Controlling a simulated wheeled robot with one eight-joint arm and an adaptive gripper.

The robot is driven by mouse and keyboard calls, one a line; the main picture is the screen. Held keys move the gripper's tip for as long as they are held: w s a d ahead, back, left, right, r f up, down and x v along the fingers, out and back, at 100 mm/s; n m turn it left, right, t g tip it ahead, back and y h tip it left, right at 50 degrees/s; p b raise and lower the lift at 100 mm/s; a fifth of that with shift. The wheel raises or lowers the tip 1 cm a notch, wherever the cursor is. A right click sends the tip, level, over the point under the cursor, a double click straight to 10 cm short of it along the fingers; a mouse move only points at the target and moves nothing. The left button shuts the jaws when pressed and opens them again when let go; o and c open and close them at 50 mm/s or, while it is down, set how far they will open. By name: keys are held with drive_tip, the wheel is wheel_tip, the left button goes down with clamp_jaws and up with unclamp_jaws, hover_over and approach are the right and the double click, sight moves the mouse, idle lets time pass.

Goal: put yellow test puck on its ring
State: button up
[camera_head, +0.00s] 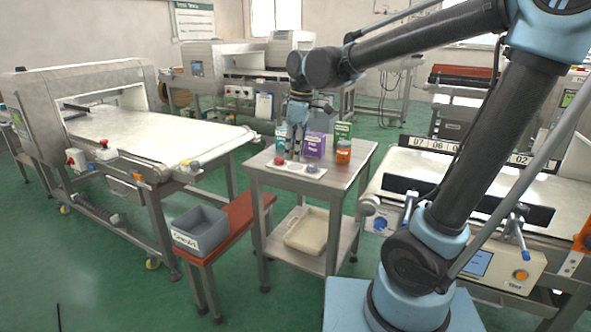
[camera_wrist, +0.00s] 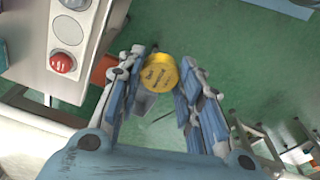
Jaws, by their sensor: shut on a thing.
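My gripper (camera_wrist: 160,78) is shut on the yellow test puck (camera_wrist: 159,74), which sits between its two fingertips with dark lettering on its face. In the wrist view green floor shows behind the puck, beside the table edge. A white strip (camera_head: 296,167) on the table holds a red puck (camera_head: 279,161) and a grey puck (camera_head: 312,168). An empty pale round place (camera_wrist: 68,30) lies between them in the wrist view.
A grey bin (camera_head: 200,229) stands on a red bench left of the table. Conveyors flank the table.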

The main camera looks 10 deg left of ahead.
drive_tip(key=m, duration=0.1)
hover_over(295, 167)
drive_tip(key=f, duration=0.1)
drive_tip(key=shift+d+f, duration=0.2)
drive_tip(key=shift+f, duration=4.9)
drive_tip(key=o, duration=0.9)
wheel_tip(295, 167, up, 12)
drive_tip(key=d, duration=0.1)
drive_tip(key=shift+d, duration=0.2)
drive_tip(key=shift+s, duration=0.1)
